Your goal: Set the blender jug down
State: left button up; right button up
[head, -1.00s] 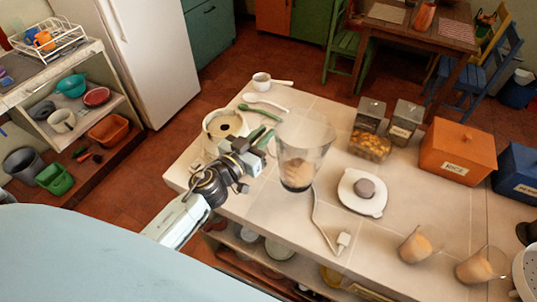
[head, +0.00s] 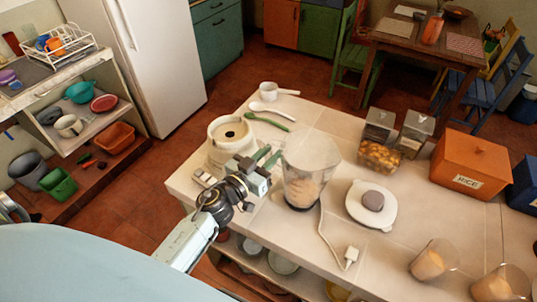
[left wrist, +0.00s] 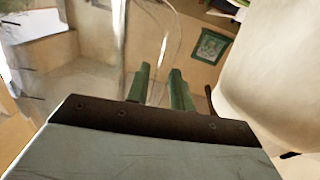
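The clear blender jug (head: 312,158), with some brownish content low inside and a dark bottom, is upright over the near-left part of the counter (head: 275,232). I cannot tell whether its bottom touches the counter. My left gripper (head: 270,157) is at the jug's left side. In the left wrist view its green fingers (left wrist: 160,80) are a short gap apart, with what looks like the clear handle between them. The jug's clear wall (left wrist: 98,62) fills the left of that view. The cream blender base (head: 220,155) stands left of the jug. My right gripper is not in view.
A white lid (head: 385,213) lies right of the jug, with a cable and plug (head: 351,256) nearer. Two glasses (head: 433,262) stand front right. Jars (head: 381,157) and an orange rice box (head: 470,165) are behind. A green spoon (head: 268,121) lies beyond the base.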

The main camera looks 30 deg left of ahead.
pick_arm(q)
jog(key=shift+o, duration=1.2)
jog(key=shift+r, duration=0.1)
jog(key=shift+s, duration=0.25)
jog(key=s+a+b, duration=0.1)
jog(key=s+a, duration=0.1)
jog(key=s, duration=0.9)
jog(key=shift+s+a, duration=0.15)
jog(key=shift+a, duration=0.1)
